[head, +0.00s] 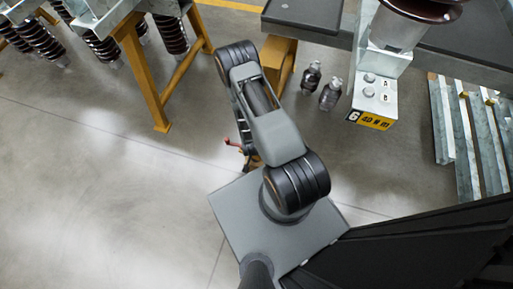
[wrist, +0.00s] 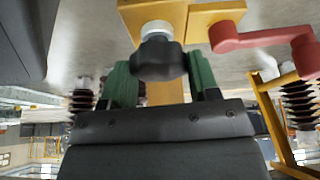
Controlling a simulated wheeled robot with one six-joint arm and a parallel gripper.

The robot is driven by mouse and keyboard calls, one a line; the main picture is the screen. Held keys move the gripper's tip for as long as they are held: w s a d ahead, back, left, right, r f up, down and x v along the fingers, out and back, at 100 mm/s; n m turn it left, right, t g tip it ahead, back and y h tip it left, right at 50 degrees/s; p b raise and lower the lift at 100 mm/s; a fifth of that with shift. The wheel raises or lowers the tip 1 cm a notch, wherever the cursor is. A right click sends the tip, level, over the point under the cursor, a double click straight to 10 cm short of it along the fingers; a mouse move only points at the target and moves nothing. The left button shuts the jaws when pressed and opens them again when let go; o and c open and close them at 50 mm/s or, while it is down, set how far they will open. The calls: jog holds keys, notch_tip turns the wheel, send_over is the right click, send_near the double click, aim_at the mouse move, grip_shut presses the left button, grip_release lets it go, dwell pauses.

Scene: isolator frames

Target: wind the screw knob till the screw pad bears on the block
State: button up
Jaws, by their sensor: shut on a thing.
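In the wrist view, the black lobed screw knob (wrist: 159,64) sits between the two green fingers of my gripper (wrist: 161,72), which is shut on it. A pale metal collar or screw shank (wrist: 156,29) joins the knob to a yellow body (wrist: 205,12). I cannot make out the screw pad or the block, so whether they touch is not visible. In the head view my own arm hides the gripper and the knob.
A red crank handle (wrist: 262,40) juts out right of the knob; its red also shows beside my arm in the head view (head: 232,143). Floor at left is clear.

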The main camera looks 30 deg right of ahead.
jog(key=shift+w, duration=0.15)
jog(key=o, duration=0.9)
jog(key=p+v, duration=0.5)
jog(key=v, duration=0.9)
jog(key=shift+f, duration=0.1)
